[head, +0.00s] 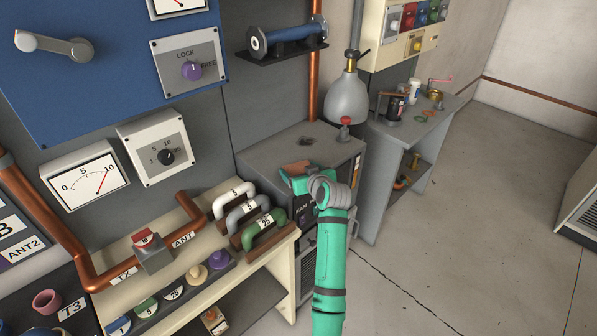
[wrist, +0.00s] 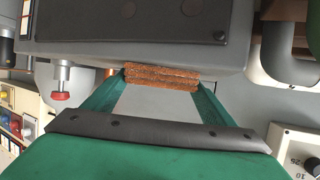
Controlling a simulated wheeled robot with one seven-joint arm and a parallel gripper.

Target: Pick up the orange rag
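The orange rag (wrist: 162,77) is a flat, layered, brownish-orange bundle. In the wrist view it fills the gap between the tips of my green gripper (wrist: 162,83) and appears to touch both, so the gripper looks shut on it. In the head view only a small part of the rag (head: 297,166) shows past my gripper (head: 299,181). It appears near the front edge of the grey cabinet's top (head: 270,150). I cannot tell whether it still touches the cabinet.
A grey gas bottle (head: 347,98) and a red knob (head: 346,121) are behind the cabinet. Several coloured handles (head: 262,228) stand on a cream shelf to the left. A grey workbench (head: 400,135) holds small items further back. The floor (head: 450,215) to the right is clear.

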